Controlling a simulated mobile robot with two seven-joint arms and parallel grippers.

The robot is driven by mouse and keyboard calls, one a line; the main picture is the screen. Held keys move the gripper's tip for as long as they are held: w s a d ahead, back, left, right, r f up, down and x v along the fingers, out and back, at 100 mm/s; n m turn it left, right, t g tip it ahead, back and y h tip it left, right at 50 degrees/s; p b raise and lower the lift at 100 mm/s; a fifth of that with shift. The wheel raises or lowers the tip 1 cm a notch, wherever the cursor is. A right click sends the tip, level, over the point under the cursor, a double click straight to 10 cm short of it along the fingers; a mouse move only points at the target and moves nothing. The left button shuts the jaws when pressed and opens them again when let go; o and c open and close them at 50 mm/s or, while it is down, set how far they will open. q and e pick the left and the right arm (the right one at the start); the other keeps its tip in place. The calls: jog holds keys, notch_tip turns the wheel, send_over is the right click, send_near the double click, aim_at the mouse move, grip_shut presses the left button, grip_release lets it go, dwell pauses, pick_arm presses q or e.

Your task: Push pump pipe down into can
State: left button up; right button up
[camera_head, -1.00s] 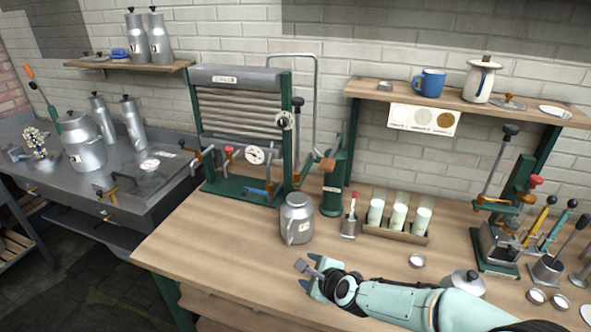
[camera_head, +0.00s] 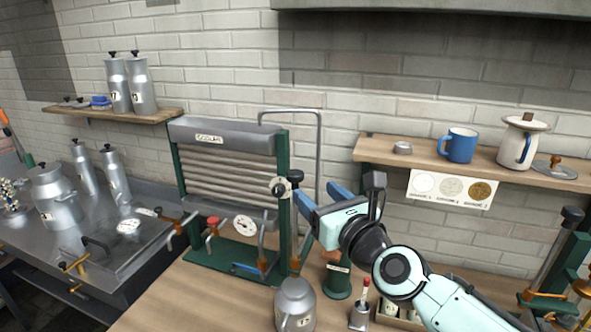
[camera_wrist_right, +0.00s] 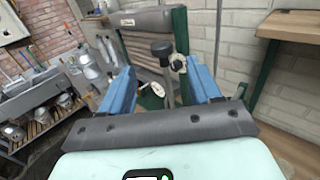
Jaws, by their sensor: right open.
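A bent grey pipe (camera_head: 319,135) rises behind the green-framed cooler and arches over at its top; its lower part is hidden behind my gripper. A green pump base (camera_head: 338,281) stands on the bench below. The small metal can (camera_head: 295,305) stands upright on the bench in front, cut by the lower edge. My right gripper (camera_head: 316,193) is open, raised in front of the pipe and well above the can. In the right wrist view, a black-knobbed grey rod (camera_wrist_right: 163,52) shows between my parted blue fingers (camera_wrist_right: 161,90); I cannot tell its distance. My left gripper is out of view.
The cooler (camera_head: 222,135) stands left of my gripper. A wall shelf (camera_head: 385,153) with a blue mug (camera_head: 460,145) and a white jug (camera_head: 520,142) is close on the right. A small pot with a red-tipped tool (camera_head: 361,315) stands right of the can.

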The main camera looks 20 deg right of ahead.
aim_at(296, 174)
jog(key=w+p, duration=0.1)
jog(key=w, duration=0.2)
jog(key=w+a+p, duration=0.1)
jog(key=w, duration=0.2)
jog(key=w+p, duration=0.1)
jog(key=w, duration=0.2)
jog(key=shift+w+a+r, duration=0.1)
jog(key=shift+w+a, duration=0.3)
jog(key=shift+w, duration=0.4)
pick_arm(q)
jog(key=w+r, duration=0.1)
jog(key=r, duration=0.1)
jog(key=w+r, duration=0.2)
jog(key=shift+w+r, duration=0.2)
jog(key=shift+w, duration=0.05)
pick_arm(e)
jog(key=shift+s, duration=0.1)
